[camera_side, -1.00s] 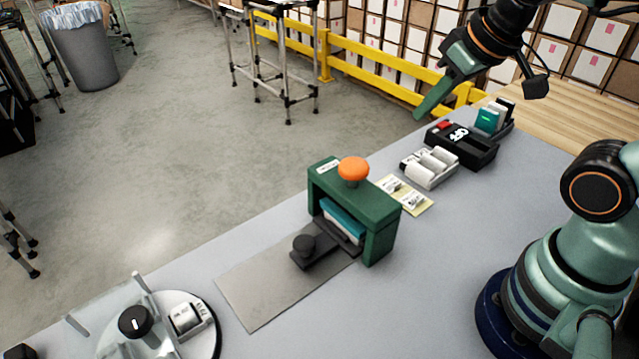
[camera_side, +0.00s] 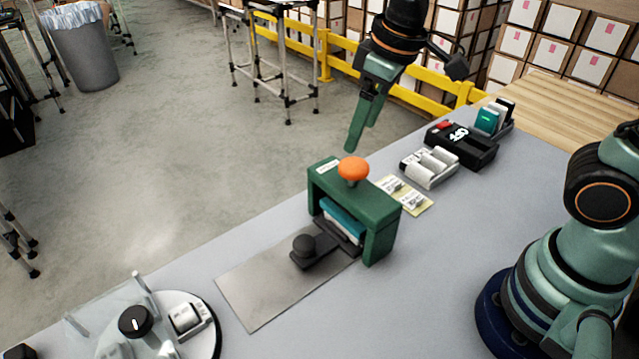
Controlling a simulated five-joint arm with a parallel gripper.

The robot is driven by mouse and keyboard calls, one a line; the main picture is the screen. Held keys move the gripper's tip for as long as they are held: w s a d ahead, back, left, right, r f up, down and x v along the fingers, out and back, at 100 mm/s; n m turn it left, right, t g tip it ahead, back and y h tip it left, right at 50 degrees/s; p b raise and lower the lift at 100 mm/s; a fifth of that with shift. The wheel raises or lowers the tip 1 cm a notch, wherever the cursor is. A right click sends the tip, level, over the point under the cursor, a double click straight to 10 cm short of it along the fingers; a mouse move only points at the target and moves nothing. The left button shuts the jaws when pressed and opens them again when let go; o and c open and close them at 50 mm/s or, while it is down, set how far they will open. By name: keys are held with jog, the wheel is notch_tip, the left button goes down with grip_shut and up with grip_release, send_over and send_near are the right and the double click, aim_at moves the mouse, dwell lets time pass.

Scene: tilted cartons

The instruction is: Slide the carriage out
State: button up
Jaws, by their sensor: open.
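The carriage (camera_side: 325,253) is a dark flat slide with a round black knob (camera_side: 304,244) at its front left end. Its back part sits inside a green press frame (camera_side: 382,232) with an orange knob (camera_side: 353,168) on top. A teal block (camera_side: 343,219) shows inside the frame above the carriage. A grey metal plate (camera_side: 262,287) lies in front of the frame, under the knob end. My gripper (camera_side: 357,140) is open and empty, pointing down, above and just behind the orange knob in the picture. It appears apart from the press.
A rotary disc with a black knob (camera_side: 135,321) stands at the lower left. Right of the press lie a yellow card (camera_side: 418,205), a holder with white rolls (camera_side: 430,167), a black device with a display (camera_side: 462,146) and a small rack (camera_side: 492,120).

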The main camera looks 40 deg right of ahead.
aim_at(304, 242)
jog(key=w+a+f+n+g, duration=0.1)
jog(key=a+f+n+g, duration=0.25)
jog(key=a+f, duration=0.55)
jog(key=shift+n+t+h, duration=0.35)
jog(key=shift+n+h, duration=0.05)
jog(key=shift+n, duration=0.05)
jog(key=f, duration=0.3)
jog(key=a+f, duration=0.1)
jog(key=f, duration=0.2)
jog(key=a+f, duration=0.1)
jog(key=f, duration=0.3)
jog(key=shift+w, duration=0.15)
jog(key=shift+c, duration=0.3)
jog(key=shift+a, duration=0.1)
grip_shut()
